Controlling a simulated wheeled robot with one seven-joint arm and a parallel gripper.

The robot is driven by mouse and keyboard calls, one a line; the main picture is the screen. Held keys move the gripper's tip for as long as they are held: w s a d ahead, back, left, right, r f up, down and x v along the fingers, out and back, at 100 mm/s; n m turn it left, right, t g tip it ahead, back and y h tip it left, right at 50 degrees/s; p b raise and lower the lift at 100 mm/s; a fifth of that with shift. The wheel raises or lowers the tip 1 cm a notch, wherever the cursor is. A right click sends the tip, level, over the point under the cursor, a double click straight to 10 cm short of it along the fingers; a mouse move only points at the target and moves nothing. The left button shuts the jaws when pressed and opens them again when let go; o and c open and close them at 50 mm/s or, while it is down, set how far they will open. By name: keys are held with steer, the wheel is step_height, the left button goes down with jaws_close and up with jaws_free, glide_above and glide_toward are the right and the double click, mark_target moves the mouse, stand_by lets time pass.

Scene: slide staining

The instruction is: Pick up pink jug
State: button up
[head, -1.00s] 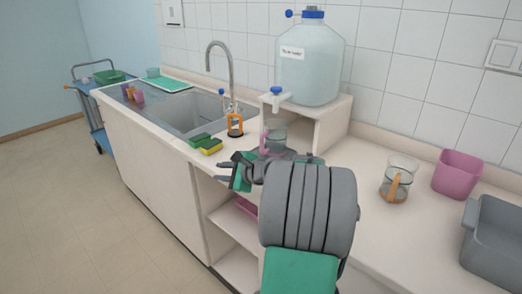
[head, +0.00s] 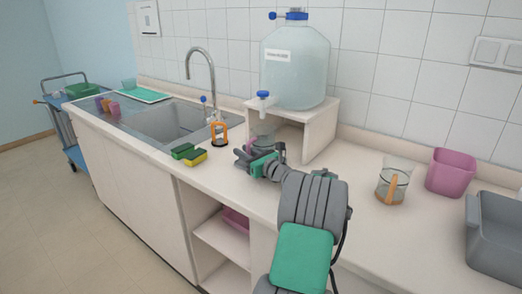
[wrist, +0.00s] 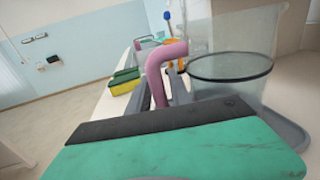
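The pink jug is a clear vessel with a dark band and a pink handle. In the head view the jug (head: 264,130) stands on the counter below the water bottle's tap, its lower part hidden by my gripper. In the wrist view its clear body (wrist: 232,68) fills the upper right and its pink handle (wrist: 158,72) stands upright close ahead. My gripper (head: 258,158) is at the jug. In the wrist view its grey fingers (wrist: 163,93) appear apart, one on each side of the handle. I cannot tell whether they touch it.
The water bottle (head: 295,70) stands on a raised shelf (head: 322,130) just behind. Sponges (head: 190,154) and an orange-handled vessel (head: 219,132) lie left of my gripper. A beaker (head: 393,182), pink bin (head: 451,172) and grey tub (head: 497,240) are to the right.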

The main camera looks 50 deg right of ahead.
steer(key=shift+c, duration=0.5)
jaws_close()
stand_by(0.8)
steer(key=shift+r, duration=0.1)
